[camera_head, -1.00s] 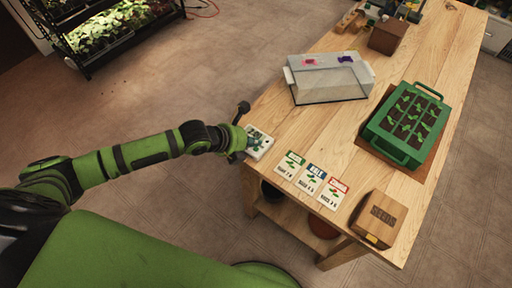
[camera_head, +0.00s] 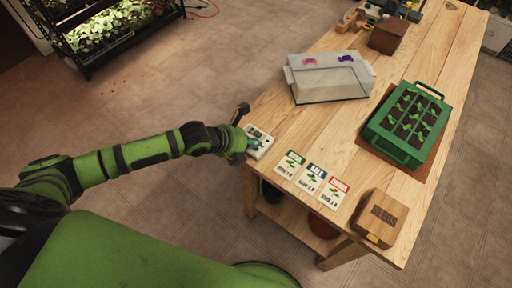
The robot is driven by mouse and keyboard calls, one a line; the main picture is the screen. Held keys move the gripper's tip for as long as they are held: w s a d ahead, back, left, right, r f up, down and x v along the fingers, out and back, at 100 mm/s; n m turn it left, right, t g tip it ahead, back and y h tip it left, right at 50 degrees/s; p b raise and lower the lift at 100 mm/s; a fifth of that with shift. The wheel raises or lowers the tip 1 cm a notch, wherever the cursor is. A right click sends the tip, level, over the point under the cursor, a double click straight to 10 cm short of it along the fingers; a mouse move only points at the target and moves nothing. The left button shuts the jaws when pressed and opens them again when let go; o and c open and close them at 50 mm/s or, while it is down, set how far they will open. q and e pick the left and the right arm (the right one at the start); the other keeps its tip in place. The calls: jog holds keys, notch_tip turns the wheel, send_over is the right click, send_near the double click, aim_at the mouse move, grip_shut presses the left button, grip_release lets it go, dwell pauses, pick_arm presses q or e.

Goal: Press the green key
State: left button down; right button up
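A small white control box (camera_head: 264,147) sits at the near left edge of the wooden table in the head view. Its top carries greenish marks or keys, too small to tell one from another, and the green key is not clearly made out. My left gripper (camera_head: 245,128) is at the box's left side, over the table edge, and partly covers it. One dark finger sticks up; the rest is hidden, so I cannot tell whether it is open or touching a key. My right gripper is not in view.
Three seed cards (camera_head: 311,178) lie right of the box, near a wooden seed box (camera_head: 380,218). A clear-lidded container (camera_head: 330,90) and a green seedling tray (camera_head: 391,146) stand farther back. A plant rack (camera_head: 82,62) stands on the floor at upper left.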

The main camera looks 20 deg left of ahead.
aim_at(253, 150)
pick_arm(q)
jog(key=shift+f, duration=0.4)
dwell(0.6)
dwell(0.3)
jog(key=shift+r+p, duration=0.55)
jog(key=shift+r, duration=0.25)
notch_tip(253, 150, up, 5)
jog(key=p, duration=0.4)
jog(key=shift+p, duration=0.4)
